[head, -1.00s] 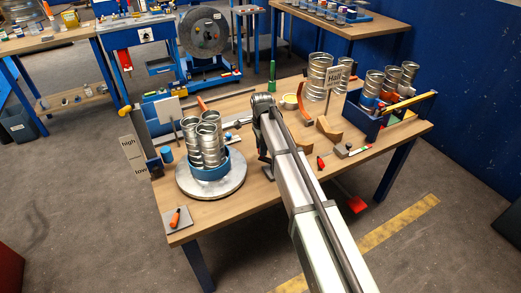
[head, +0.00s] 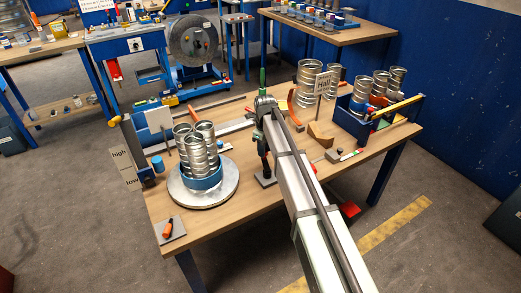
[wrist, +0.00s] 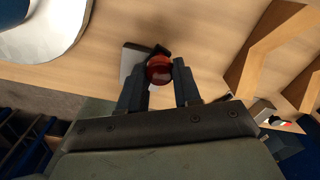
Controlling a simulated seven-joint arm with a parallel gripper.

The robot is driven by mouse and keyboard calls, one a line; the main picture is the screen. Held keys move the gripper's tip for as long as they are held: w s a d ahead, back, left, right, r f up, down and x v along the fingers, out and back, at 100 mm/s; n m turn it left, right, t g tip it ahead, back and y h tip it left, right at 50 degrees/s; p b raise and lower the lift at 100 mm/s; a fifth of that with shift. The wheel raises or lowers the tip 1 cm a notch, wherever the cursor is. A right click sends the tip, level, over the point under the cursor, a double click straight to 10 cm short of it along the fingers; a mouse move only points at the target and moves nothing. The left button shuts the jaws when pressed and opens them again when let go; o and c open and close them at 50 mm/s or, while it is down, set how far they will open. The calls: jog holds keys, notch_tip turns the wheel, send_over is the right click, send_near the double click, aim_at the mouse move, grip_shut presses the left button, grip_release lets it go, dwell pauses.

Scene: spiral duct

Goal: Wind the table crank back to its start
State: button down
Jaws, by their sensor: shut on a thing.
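My gripper (wrist: 160,80) is shut on a round red knob (wrist: 159,69), which sits between the fingertips in the wrist view. I take the knob for the crank's handle; the rest of the crank is mostly hidden. A small grey plate (wrist: 132,62) shows just beyond the knob. In the head view my gripper (head: 264,165) points down over the middle front of the wooden table (head: 235,205), near a dark plate (head: 265,181). The knob is hidden there by my arm.
A round metal turntable (head: 203,195) with silver duct pieces (head: 195,150) stands left of my gripper. A blue crate (head: 358,126) with ducts and wooden supports (head: 320,135) are to the right. An orange-handled tool (head: 167,229) lies at the near left corner.

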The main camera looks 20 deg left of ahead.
jog(key=shift+w+d+m, duration=0.1)
jog(key=shift+d+m, duration=0.5)
jog(key=shift+m, duration=0.45)
jog(key=shift+w+d+m, duration=0.1)
jog(key=shift+d+m, duration=0.45)
jog(key=shift+m, duration=0.55)
jog(key=shift+w+d+m, duration=0.1)
jog(key=shift+d+m, duration=0.5)
jog(key=shift+m, duration=0.45)
jog(key=c, duration=0.8)
grip_release()
notch_tip(320, 180, up, 14)
jog(key=shift+f, duration=0.1)
